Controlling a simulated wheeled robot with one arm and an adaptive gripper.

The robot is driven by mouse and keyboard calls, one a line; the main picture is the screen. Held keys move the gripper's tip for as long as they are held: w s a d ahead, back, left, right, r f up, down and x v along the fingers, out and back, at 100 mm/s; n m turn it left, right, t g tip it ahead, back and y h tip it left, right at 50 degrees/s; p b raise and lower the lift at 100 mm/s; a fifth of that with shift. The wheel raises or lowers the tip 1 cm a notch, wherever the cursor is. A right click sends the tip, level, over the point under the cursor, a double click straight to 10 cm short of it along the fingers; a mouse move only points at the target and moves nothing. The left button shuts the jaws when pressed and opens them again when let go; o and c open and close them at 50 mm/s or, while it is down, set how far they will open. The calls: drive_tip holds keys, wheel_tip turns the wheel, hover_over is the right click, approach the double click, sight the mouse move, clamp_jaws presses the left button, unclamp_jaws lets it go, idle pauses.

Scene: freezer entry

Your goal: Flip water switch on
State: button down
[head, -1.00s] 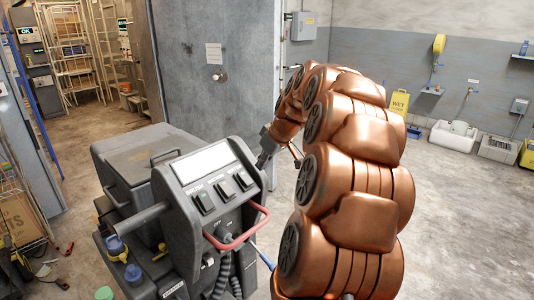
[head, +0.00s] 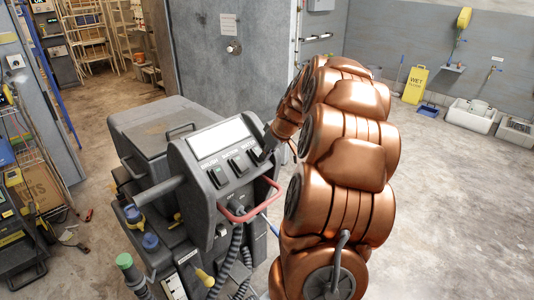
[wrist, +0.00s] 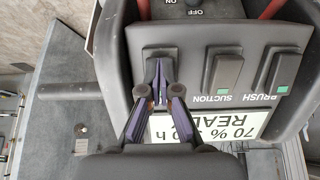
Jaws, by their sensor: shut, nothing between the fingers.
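The floor-cleaning machine's grey control panel (head: 205,165) carries three dark rocker switches in a row. The water switch (wrist: 158,52) is the one at the left in the wrist view, and the rightmost in the head view (head: 257,156). My gripper (wrist: 159,72) is shut and empty, its purple fingertips over the lower part of that switch. They seem to touch it or hover very close; I cannot tell which. The fingers partly hide the switch and its label. The suction switch (wrist: 224,72) and brush switch (wrist: 284,73) each show a green mark at their lower end.
A red handle bar (head: 250,208) crosses the panel's front, with hoses below it. A display (head: 218,138) sits above the switches. A grey wall (head: 230,60) stands behind the machine. A yellow wet-floor sign (head: 414,85) and sinks are far right. The floor at right is open.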

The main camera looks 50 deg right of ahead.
drive_tip(key=shift+f, duration=0.1)
drive_tip(key=t+b, duration=0.1)
drive_tip(key=b, duration=0.2)
drive_tip(key=shift+f, duration=0.25)
drive_tip(key=shift+w+r, duration=0.1)
drive_tip(key=shift+r, duration=0.1)
drive_tip(key=shift+r, duration=0.6)
drive_tip(key=s+f+b+v, duration=0.1)
drive_tip(key=b+v, duration=0.3)
drive_tip(key=v, duration=0.9)
drive_tip(key=shift+s, duration=0.85)
